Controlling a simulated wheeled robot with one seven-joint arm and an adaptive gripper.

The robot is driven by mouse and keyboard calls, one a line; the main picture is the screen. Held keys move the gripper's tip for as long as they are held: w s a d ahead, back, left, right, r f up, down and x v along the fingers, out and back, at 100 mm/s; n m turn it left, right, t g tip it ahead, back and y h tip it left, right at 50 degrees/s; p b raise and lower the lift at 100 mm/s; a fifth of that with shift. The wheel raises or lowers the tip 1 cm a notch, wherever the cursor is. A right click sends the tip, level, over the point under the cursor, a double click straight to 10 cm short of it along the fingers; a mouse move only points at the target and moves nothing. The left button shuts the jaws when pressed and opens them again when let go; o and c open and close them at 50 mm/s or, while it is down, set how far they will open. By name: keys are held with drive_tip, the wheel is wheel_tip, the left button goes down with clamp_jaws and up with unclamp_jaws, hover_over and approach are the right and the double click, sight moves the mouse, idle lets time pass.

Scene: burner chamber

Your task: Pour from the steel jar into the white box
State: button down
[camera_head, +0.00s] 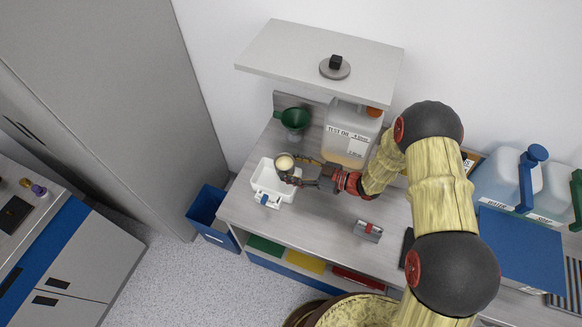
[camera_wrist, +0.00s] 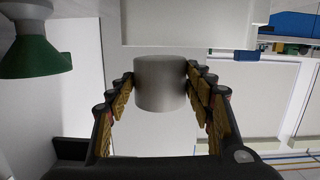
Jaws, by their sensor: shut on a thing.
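The steel jar (camera_head: 284,162) is held over the back right part of the white box, and a pale round top or filling shows in its mouth. In the wrist view the jar (camera_wrist: 160,83) is a plain grey cylinder between the fingers, with no clear tilt. My gripper (camera_head: 292,173) is shut on the jar from the right; its fingers also show in the wrist view (camera_wrist: 160,80). The white box (camera_head: 262,188) stands open on the left end of the bench, with a blue mark at its front. Its inside is partly hidden by the jar and fingers.
A green funnel (camera_head: 294,119) and a test oil jug (camera_head: 350,135) stand behind the box, under a grey shelf (camera_head: 320,50). A blue bin (camera_head: 207,207) stands left of the bench.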

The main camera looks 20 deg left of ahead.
drive_tip(key=shift+w+d+r+n+t+h+p, duration=0.1)
drive_tip(key=shift+r+n+t+h+p, duration=0.05)
drive_tip(key=shift+r+n+h+p, duration=0.35)
drive_tip(key=shift+w+d+r+n+t+h+p, duration=0.15)
drive_tip(key=shift+r+n+h+p, duration=0.15)
drive_tip(key=shift+r+h+p, duration=0.25)
drive_tip(key=shift+s+f, duration=0.15)
drive_tip(key=shift+r+n+h+p, duration=0.3)
drive_tip(key=shift+h+p, duration=0.05)
drive_tip(key=shift+p, duration=0.1)
drive_tip(key=shift+r, duration=0.2)
drive_tip(key=shift+n+t+h, duration=0.3)
drive_tip(key=shift+h, duration=0.1)
drive_tip(key=shift+r, duration=0.1)
drive_tip(key=shift+r+n+h+p, duration=0.15)
drive_tip(key=shift+n+h+p, duration=0.15)
drive_tip(key=shift+h, duration=0.1)
